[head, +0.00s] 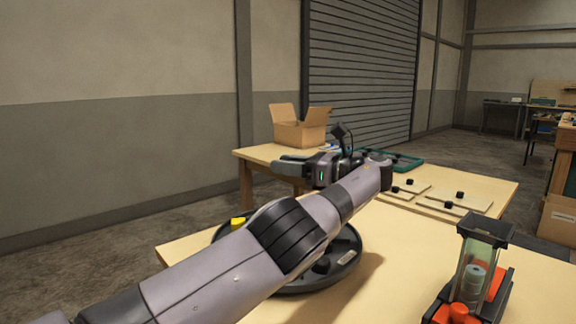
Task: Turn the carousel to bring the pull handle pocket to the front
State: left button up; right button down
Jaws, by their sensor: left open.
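The carousel (325,284) is a round black tray on the near wooden table, largely hidden behind my left arm. A yellow piece (238,222) shows at its left edge. A dark knob-like piece (321,265) and a small pale grey piece (347,258) show at its right side. I cannot tell which pocket holds the pull handle. My left gripper (282,168) is open and empty, past the carousel and above it, with its fingers pointing left. It does not appear to touch the carousel. My right gripper is not in view.
A clear dispenser with a black cap (484,230) and red parts stands at the table's right front. Pale boards with black knobs (455,200) and a green tray (405,161) lie farther back. An open cardboard box (300,134) stands on the back table. The table's right middle is clear.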

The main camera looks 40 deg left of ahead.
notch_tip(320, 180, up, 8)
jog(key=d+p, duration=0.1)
jog(key=p, duration=0.8)
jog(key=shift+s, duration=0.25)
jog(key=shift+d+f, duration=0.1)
